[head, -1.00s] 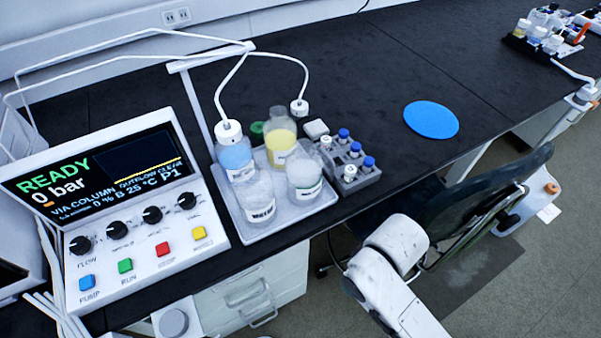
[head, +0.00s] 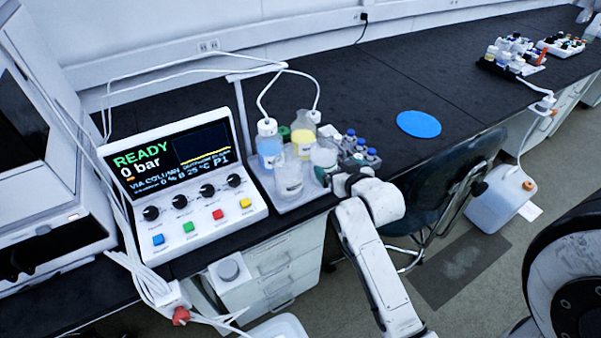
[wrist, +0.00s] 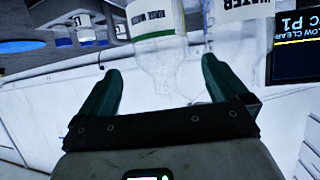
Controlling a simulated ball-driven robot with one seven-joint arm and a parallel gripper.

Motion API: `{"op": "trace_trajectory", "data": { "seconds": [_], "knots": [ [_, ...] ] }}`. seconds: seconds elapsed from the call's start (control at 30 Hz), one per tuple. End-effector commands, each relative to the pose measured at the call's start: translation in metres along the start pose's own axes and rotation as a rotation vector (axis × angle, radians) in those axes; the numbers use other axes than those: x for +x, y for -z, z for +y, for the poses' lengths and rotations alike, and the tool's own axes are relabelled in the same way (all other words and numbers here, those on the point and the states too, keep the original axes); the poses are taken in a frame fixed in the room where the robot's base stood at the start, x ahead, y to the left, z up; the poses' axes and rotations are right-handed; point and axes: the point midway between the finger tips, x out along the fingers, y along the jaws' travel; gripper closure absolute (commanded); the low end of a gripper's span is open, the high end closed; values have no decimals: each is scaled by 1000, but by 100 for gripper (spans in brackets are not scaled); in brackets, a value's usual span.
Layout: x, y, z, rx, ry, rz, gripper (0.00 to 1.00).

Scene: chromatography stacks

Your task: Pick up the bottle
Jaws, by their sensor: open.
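Several bottles stand on a pale tray (head: 294,203) at the bench's front edge. A clear bottle (head: 289,178) marked WATER is at the front; it also shows in the wrist view (wrist: 238,45). A whitish bottle with a green band (head: 323,156) is to its right; in the wrist view (wrist: 156,22) it lies ahead, between the fingertip directions. A capped blue-liquid bottle (head: 268,147) and a yellow-liquid bottle (head: 304,138) stand behind. My gripper (wrist: 160,75) is open and empty, close to the tray's front right. In the head view, my wrist partly hides the whitish bottle's lower part.
A control box (head: 180,185) reading READY stands left of the tray. White tubes run to the rear bottles. A rack of blue-capped vials (head: 358,154) is right of the tray. A blue disc (head: 418,123) lies on clear bench. A dark chair (head: 440,185) stands below.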

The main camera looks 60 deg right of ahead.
Motion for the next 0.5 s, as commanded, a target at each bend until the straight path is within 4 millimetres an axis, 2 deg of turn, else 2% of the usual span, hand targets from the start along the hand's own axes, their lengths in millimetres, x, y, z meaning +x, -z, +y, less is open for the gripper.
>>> {"op": "trace_trajectory", "data": {
  "seconds": [0.07, 0.33, 0.5],
  "knots": [
    [6, 6, 5, 6, -10, 19, 0],
    [45, 6, 6, 5, -10, 20, 0],
    [56, 6, 5, 5, -9, 19, 0]
  ]
}}
